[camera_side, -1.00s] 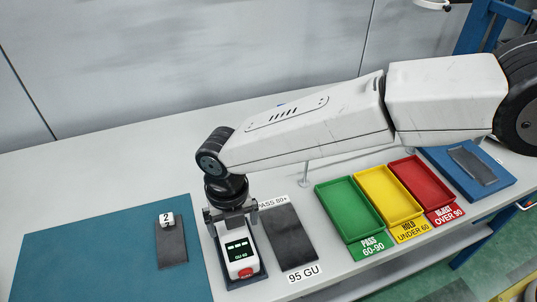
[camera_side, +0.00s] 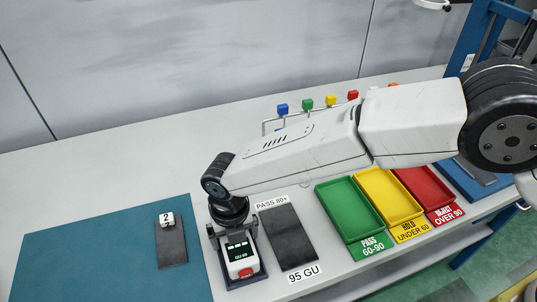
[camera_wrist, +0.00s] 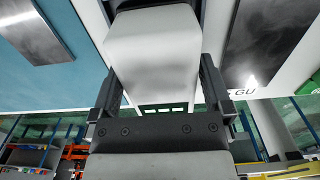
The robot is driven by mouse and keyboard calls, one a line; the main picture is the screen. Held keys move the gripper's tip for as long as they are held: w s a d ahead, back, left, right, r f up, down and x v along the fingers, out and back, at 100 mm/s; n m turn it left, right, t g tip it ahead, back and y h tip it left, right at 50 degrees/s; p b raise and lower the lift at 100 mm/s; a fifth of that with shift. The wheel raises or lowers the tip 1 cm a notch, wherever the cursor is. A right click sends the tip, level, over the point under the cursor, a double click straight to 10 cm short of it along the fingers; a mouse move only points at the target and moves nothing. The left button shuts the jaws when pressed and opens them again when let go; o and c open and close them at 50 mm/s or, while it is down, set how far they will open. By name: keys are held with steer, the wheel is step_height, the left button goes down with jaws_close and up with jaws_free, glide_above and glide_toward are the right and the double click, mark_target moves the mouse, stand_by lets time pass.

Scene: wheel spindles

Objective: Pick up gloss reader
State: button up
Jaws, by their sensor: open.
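The gloss reader (camera_side: 240,257) is a white box with a dark green-lit screen and a red button. It sits on a dark base plate (camera_side: 246,282) near the front of the bench. My gripper (camera_side: 233,230) is low over its rear part, pointing down, with its fingers at either side of the reader. In the wrist view the reader's white body (camera_wrist: 153,55) fills the space between the two dark fingers of my gripper (camera_wrist: 165,95). The fingers are open. I cannot tell whether either finger touches the body.
Right of the reader lies a dark 95 GU panel (camera_side: 288,237). On the left, a panel marked 2 (camera_side: 172,245) lies on a teal mat (camera_side: 90,255). Green (camera_side: 355,212), yellow (camera_side: 388,200) and red trays (camera_side: 432,192) stand to the right. A rack with coloured blocks (camera_side: 307,104) stands behind.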

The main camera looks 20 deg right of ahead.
jaws_close()
steer(key=shift+r, duration=0.2)
steer(key=shift+r, duration=0.45)
step_height(320, 180, up, 2)
steer(key=shift+r, duration=0.1)
steer(key=s+d+r, duration=0.2)
steer(key=r, duration=0.1)
steer(key=s+d+r, duration=0.1)
steer(key=r, duration=0.1)
steer(key=shift+s+r, duration=0.1)
steer(key=shift+s, duration=0.1)
steer(key=s+d+r, duration=0.4)
steer(key=s+d, duration=0.2)
steer(key=s, duration=0.1)
steer(key=shift+r, duration=0.15)
steer(key=shift+s+d, duration=0.1)
